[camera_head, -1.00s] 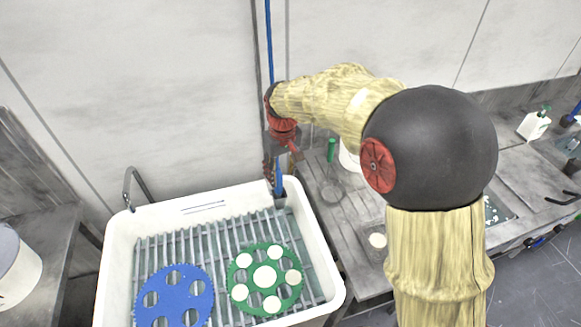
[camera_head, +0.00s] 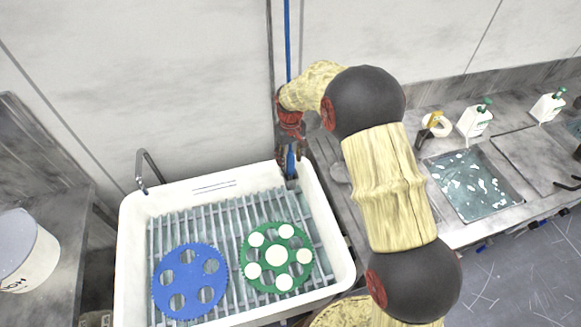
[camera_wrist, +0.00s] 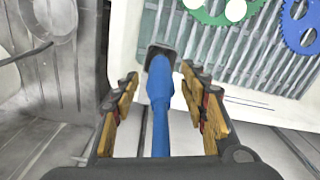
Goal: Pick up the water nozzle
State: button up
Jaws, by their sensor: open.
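The water nozzle (camera_wrist: 160,85) is blue, on a blue hose, with a dark tip over the white sink's rim. In the head view the nozzle (camera_head: 291,162) stands at the sink's back right corner, partly hidden by my gripper. My gripper (camera_wrist: 161,104) is open, with one wooden-padded finger on each side of the nozzle and hose. Gaps show between the fingers and the nozzle. In the head view my gripper (camera_head: 291,150) is beside the hose and its fingers are hard to make out.
The white sink (camera_head: 130,255) holds a slatted rack with a blue platen (camera_head: 190,268) and a green platen (camera_head: 262,256) with pale discs. A faucet (camera_head: 148,172) stands at its back left. Several bottles and a tape roll (camera_head: 434,124) are on the right counter.

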aim_at(290, 171)
notch_tip(290, 171, down, 3)
jog(key=shift+f, duration=0.1)
jog(key=shift+s, duration=0.1)
jog(key=c, duration=0.3)
jog(key=c, duration=0.8)
grip_shut()
